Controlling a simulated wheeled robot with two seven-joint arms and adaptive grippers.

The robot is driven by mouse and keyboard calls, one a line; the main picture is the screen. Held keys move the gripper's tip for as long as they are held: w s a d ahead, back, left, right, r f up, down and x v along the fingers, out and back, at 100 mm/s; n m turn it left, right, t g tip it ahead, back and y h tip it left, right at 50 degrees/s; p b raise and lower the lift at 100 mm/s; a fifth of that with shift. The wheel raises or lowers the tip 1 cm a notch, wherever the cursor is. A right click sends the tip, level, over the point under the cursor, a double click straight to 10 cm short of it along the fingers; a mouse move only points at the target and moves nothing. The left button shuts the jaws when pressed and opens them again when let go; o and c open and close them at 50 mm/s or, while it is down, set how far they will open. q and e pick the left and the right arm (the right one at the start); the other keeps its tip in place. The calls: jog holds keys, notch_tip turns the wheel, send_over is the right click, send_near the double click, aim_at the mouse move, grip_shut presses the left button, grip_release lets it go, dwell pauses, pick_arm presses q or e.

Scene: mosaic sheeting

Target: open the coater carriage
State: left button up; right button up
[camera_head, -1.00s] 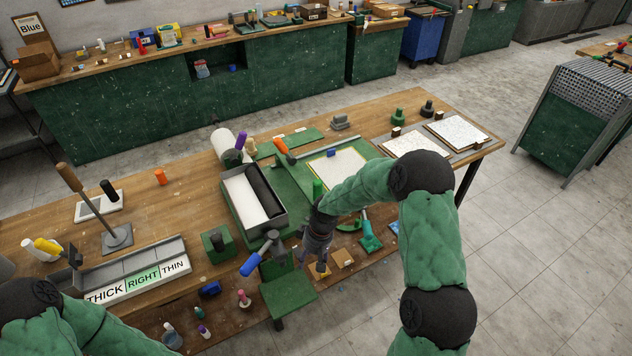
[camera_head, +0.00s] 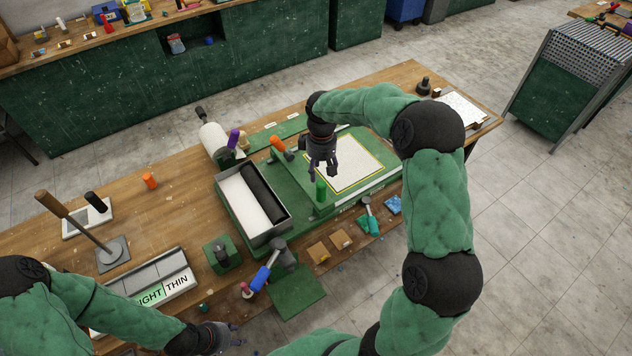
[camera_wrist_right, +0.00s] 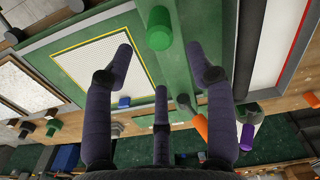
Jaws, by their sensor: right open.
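The green coater (camera_head: 312,202) stands mid-table. At its left end is an open grey trough (camera_head: 278,226) with a white inside and a black roller (camera_head: 264,191). On its right lies a white mesh sheet with a yellow edge (camera_head: 345,165). A green upright handle (camera_head: 320,190) stands between trough and mesh. My right gripper (camera_head: 322,172) is open and empty, pointing down just behind and above this handle. In the right wrist view the green handle (camera_wrist_right: 158,30) shows ahead of the spread fingers, apart from them. My left gripper (camera_head: 222,337) hangs low at the front edge; its opening is unclear.
A blue-handled tool (camera_head: 262,276) and an orange-handled tool (camera_head: 280,145) lie near the coater. A white roll (camera_head: 213,138) sits behind it. A teal-handled tool (camera_head: 371,219) lies in front. A THICK/RIGHT/THIN gauge board (camera_head: 165,287) is at the left.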

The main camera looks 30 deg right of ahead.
aim_at(321, 190)
jog(key=f, duration=1)
jog(key=shift+s+f, duration=0.2)
grip_shut()
